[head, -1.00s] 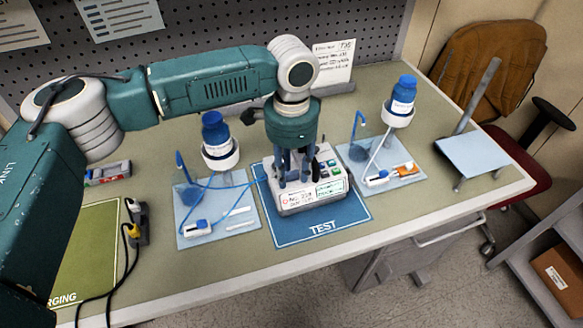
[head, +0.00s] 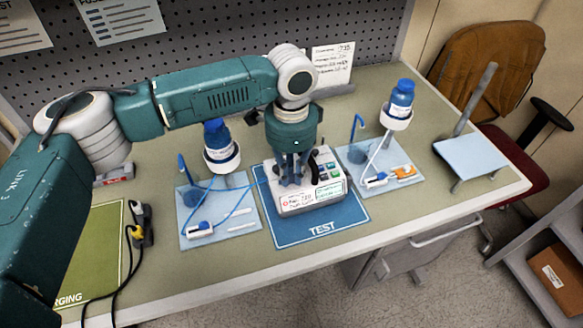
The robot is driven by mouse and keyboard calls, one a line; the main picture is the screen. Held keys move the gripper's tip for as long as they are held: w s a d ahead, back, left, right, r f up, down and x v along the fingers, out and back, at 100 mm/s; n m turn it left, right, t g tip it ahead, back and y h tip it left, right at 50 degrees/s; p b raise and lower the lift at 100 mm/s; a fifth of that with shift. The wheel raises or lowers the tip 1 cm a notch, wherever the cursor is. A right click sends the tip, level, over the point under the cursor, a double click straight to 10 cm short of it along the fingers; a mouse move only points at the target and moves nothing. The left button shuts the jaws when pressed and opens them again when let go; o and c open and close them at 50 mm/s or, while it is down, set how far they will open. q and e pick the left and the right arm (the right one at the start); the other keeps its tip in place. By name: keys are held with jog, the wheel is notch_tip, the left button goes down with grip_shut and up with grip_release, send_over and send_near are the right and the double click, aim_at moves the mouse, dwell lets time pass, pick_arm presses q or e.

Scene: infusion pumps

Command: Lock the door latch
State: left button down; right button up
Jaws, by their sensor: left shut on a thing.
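A white infusion pump (head: 298,207) with a small screen and green and blue buttons sits on the blue TEST mat (head: 335,222). My left gripper (head: 291,181) points down at the pump's top and left part. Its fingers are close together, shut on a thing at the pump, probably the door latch. The fingers hide the latch and most of the pump's door, so I cannot tell the latch's position. A thin blue tube (head: 238,187) runs from the left stand towards the pump. My right gripper is not in view.
A stand with a blue bottle (head: 217,140) is on the left pale mat, another blue bottle (head: 401,97) on the right one. A green charging mat (head: 85,255) with black cables lies at left. The front table strip is clear.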

pick_arm(q)
jog(key=m+p, duration=0.3)
jog(key=shift+r+m, duration=0.25)
jog(key=shift+m, duration=0.05)
jog(key=m+p, duration=0.2)
jog(key=m, duration=0.1)
jog(key=shift+w+a+m, duration=0.1)
jog(key=shift+w+m, duration=0.1)
jog(key=shift+m, duration=0.1)
jog(key=m+p, duration=0.1)
jog(key=m, duration=0.3)
jog(key=shift+w+f, duration=0.1)
jog(key=m, duration=0.4)
jog(key=shift+w+m+p, duration=0.15)
jog(key=shift+m+p, duration=0.15)
jog(key=c, duration=1.7)
grip_release()
